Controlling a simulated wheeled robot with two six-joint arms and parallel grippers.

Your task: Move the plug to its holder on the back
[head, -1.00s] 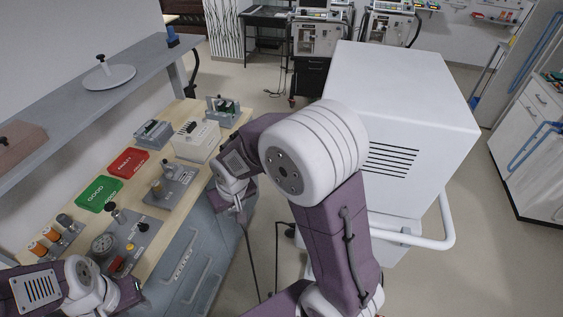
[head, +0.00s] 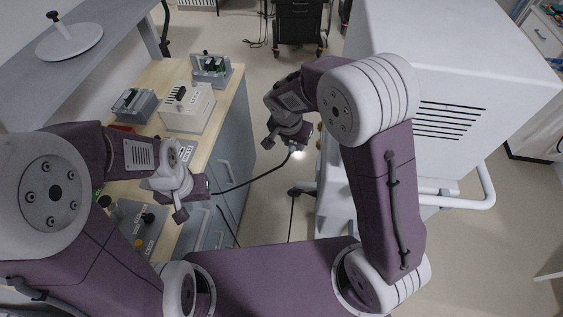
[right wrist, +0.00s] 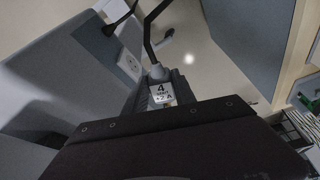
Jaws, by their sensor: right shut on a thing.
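In the head view my right gripper (head: 302,138) hangs between the bench and the white ventilator cabinet (head: 450,120), close to the cabinet's left side. In the right wrist view it is shut on the grey plug (right wrist: 157,74), with a black cable (right wrist: 149,38) leading from it. A small white label reading "4" (right wrist: 162,92) shows there. A pale socket plate (right wrist: 130,65) is on the grey panel beside the plug. I cannot make out the holder for certain. My left gripper (head: 204,194) is over the bench edge; its fingers are unclear. The cable (head: 250,182) runs between the two grippers.
The wooden bench (head: 158,75) on the left carries a cream box (head: 188,108) and grey devices. The cabinet's handle rail (head: 470,203) juts out at right. A dark wheeled cart (head: 298,22) stands at the back. Floor between bench and cabinet is mostly clear.

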